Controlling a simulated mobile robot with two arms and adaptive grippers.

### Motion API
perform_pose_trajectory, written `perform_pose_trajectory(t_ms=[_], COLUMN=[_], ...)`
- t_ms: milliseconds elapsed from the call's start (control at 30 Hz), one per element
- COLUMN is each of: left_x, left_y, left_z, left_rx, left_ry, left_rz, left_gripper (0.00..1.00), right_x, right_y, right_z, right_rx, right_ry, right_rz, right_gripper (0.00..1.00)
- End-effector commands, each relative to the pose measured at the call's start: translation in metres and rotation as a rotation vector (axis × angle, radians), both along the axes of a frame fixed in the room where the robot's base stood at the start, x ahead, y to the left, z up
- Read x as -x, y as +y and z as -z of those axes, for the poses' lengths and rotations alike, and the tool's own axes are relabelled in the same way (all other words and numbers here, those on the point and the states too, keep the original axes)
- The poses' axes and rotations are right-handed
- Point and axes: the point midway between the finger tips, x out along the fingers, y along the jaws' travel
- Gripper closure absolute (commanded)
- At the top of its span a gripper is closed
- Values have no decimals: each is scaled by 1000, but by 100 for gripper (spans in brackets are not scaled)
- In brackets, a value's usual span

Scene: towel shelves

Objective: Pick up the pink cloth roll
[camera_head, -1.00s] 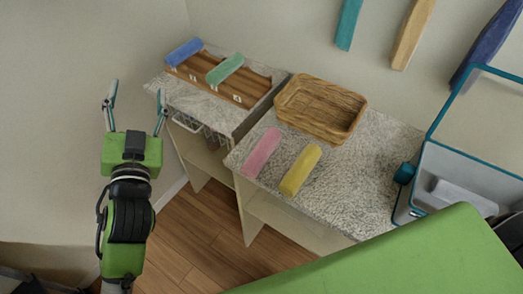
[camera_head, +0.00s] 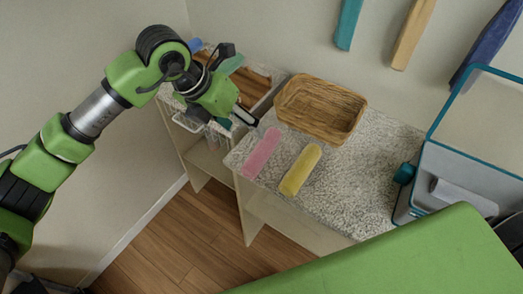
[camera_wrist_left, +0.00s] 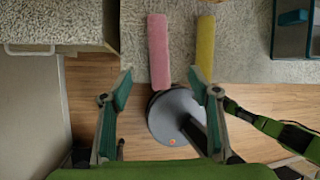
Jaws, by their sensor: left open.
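The pink cloth roll (camera_head: 261,154) lies on the speckled countertop near its left front edge, left of the yellow roll (camera_head: 300,170). My left gripper (camera_head: 240,120) is just to the upper left of the pink roll in the head view, apart from it. In the left wrist view the pink roll (camera_wrist_left: 158,50) lies ahead of the open fingers of my left gripper (camera_wrist_left: 160,105), roughly centred between them. The yellow roll (camera_wrist_left: 204,47) is just to its right. Nothing is between the fingers.
A wicker basket (camera_head: 319,108) stands behind the rolls on the speckled countertop (camera_head: 357,187). A wooden rack with a blue roll (camera_head: 195,45) is at the left, partly hidden by my arm. A teal-edged clear bin (camera_head: 440,185) stands at the right.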

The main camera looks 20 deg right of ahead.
Motion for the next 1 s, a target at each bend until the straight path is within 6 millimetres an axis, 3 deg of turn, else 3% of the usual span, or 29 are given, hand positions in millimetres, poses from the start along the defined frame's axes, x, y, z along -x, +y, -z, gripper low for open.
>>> perform_pose_trajectory(t_ms=[400,667,833,1000], left_x=[-10,-12,-15,-18], left_y=[-27,-35,-47,-54], left_z=[64,81,103,120], left_rx=[-17,-17,-17,-15], left_ry=[-2,-2,1,-3], left_rz=[-4,-3,-3,-2], left_gripper=[44,44,44,44], right_x=[0,0,0,0], right_y=[4,4,4,3], right_z=[-18,-26,-42,-43], right_rx=[-5,-4,-4,-3], right_ry=[-1,0,0,1], right_rz=[2,2,1,1], right_gripper=[47,47,47,47])
